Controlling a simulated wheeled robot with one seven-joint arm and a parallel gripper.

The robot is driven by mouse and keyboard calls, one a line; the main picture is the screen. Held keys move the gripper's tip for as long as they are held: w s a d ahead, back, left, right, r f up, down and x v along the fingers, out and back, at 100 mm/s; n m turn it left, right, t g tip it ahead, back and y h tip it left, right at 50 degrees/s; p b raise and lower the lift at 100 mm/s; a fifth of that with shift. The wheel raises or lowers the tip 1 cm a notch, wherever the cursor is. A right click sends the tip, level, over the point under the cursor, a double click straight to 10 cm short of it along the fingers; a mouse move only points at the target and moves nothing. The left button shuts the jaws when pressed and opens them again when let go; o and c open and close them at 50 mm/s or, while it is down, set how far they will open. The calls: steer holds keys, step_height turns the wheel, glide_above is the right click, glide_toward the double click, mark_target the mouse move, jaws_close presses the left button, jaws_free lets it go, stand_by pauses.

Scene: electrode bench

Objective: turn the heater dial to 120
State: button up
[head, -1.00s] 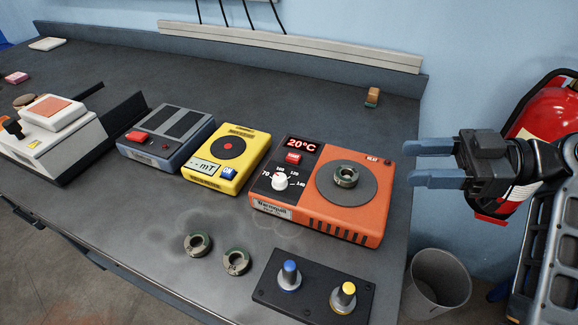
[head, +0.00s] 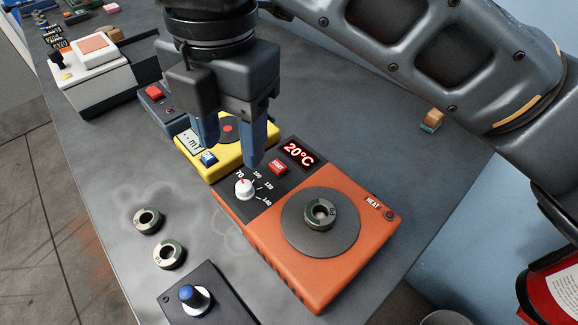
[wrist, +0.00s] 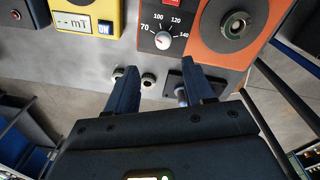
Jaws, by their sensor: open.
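The orange heater (head: 285,268) sits on the bench, its red display reading 20°C. Its white dial (head: 244,188) has marks 70, 100, 120 and 140 around it; the pointer is too small to read surely. The dial also shows in the wrist view (wrist: 163,40), beyond the fingertips and roughly in line with the gap between them. My gripper (head: 231,154) is open and empty, pointing down above the dial's far side, close to the yellow meter. The fingers appear apart from the dial.
A metal ring lies on the heater's round plate (head: 294,238). The yellow meter (head: 222,168) stands beside the heater. Two loose rings (head: 148,220) lie in front, near a black block with a blue-topped post (head: 192,296).

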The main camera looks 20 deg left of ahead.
mark_target(243, 184)
steer(key=shift+w+d+f, duration=0.1)
steer(key=shift+d+f, duration=0.05)
steer(key=shift+f, duration=0.2)
step_height(243, 184, down, 7)
steer(key=shift+f, duration=0.2)
steer(key=shift+c, duration=0.2)
jaws_close()
